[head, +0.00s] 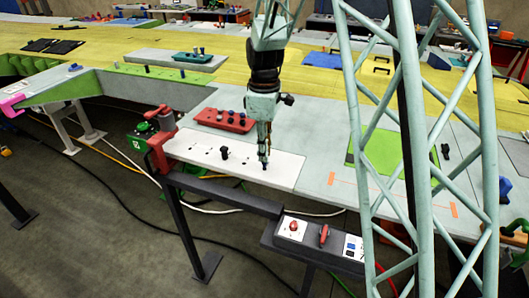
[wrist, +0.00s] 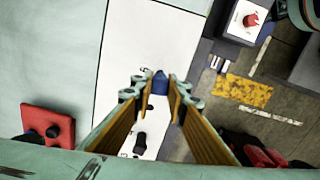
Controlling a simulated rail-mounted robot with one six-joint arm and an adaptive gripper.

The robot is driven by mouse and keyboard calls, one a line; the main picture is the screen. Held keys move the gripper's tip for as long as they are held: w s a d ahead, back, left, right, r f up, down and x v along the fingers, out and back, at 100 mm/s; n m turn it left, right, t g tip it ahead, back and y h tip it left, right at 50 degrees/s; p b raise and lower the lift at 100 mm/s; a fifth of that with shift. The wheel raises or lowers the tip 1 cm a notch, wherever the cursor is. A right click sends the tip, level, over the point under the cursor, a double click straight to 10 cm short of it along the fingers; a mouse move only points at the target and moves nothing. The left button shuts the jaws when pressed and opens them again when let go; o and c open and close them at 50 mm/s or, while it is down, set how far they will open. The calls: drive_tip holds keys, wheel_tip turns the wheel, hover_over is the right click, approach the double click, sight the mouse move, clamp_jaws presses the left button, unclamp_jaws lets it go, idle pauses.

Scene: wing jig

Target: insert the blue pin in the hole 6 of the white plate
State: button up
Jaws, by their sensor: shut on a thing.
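The white plate (head: 285,173) lies along the front edge of the pale work surface, with several small dark holes and a black pin (head: 224,153) standing on it. My gripper (head: 264,155) points down over the right part of the plate. In the wrist view my gripper (wrist: 160,90) is shut on the blue pin (wrist: 160,80), whose blue end shows between the fingertips. In the head view the blue pin (head: 264,166) is a small dark tip close above the plate. I cannot tell whether it touches the plate or which hole lies under it.
A red block (head: 224,120) with several dark pins lies behind the plate. A red clamp-like fixture (head: 163,140) stands at the plate's left end. A grey control box (head: 316,240) with a red knob stands in front, below. A green panel (head: 385,152) lies to the right.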

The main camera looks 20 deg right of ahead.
drive_tip(key=shift+f+b, duration=0.85)
drive_tip(key=shift+f, duration=0.6)
drive_tip(key=o, duration=1)
drive_tip(key=shift+c, duration=0.2)
drive_tip(key=shift+r, duration=0.2)
wheel_tip(320, 180, up, 12)
drive_tip(key=shift+f, duration=0.2)
drive_tip(key=shift+r, duration=0.15)
idle(0.4)
wheel_tip(320, 180, up, 7)
drive_tip(key=p, duration=0.4)
